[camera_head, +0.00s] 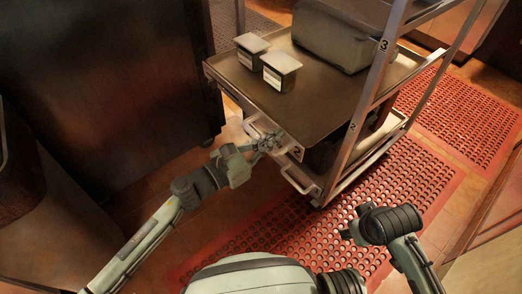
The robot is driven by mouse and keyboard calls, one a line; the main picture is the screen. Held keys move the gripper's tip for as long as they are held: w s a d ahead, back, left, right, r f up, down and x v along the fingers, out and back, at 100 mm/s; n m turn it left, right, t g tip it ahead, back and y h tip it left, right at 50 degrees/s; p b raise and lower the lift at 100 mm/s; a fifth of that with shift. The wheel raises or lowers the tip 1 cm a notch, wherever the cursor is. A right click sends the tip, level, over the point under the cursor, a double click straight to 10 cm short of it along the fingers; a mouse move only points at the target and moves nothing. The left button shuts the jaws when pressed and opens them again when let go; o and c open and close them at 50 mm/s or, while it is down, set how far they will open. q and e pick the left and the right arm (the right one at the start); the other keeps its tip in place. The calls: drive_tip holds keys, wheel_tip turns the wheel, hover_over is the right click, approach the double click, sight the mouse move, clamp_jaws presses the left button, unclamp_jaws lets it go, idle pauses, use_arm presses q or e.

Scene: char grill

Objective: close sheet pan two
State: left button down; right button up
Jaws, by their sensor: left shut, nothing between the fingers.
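A metal rack cart holds sheet pans with pale handles on their front edges. A dark "2" label marks the front of sheet pan two (297,152), just below the top pan's level. Its pale handle (252,127) shows left of my gripper; most of the pan is hidden beneath the top pan. My left gripper (272,143) is shut and empty at this front, by the handle and label. I cannot tell whether it touches them.
The top pan (310,97) carries two small lidded containers (280,72) and a large grey metal container (335,36). A lower handle (299,182) sits beneath. The rack post (366,100) stands to the right. A dark cabinet (115,80) is left; red perforated mats (400,180) cover the floor.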

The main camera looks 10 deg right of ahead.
use_arm(q)
drive_tip(key=b, duration=0.2)
approach(320, 113)
drive_tip(key=shift+w+d+r, duration=0.1)
drive_tip(key=shift+d+r, duration=0.1)
drive_tip(key=shift+r, duration=0.25)
drive_tip(key=shift+w+d+r, duration=0.1)
drive_tip(key=shift+d+r, duration=0.15)
drive_tip(key=shift+r, duration=0.15)
drive_tip(key=b+x, duration=0.1)
drive_tip(key=x, duration=0.4)
drive_tip(key=shift+w+d+b, duration=0.1)
drive_tip(key=shift+d+b, duration=0.05)
drive_tip(key=shift+b, duration=0.15)
drive_tip(key=b+x, duration=0.1)
drive_tip(key=x, duration=0.2)
drive_tip(key=shift+w+d, duration=0.1)
drive_tip(key=shift+d, duration=0.15)
drive_tip(key=shift+w+r, duration=0.15)
drive_tip(key=shift+r, duration=0.1)
use_arm(e)
drive_tip(key=w+a+r+n+t+y, duration=0.1)
drive_tip(key=w+a+r+t+y, duration=0.2)
drive_tip(key=w+a+r+t, duration=0.5)
drive_tip(key=shift+w+a+r+n+y, duration=0.3)
drive_tip(key=shift+w+a+r+y, duration=0.1)
drive_tip(key=shift+w+a+r, duration=1.45)
drive_tip(key=shift+s+d+r, duration=0.1)
drive_tip(key=shift+s+r, duration=0.05)
drive_tip(key=shift+s, duration=0.15)
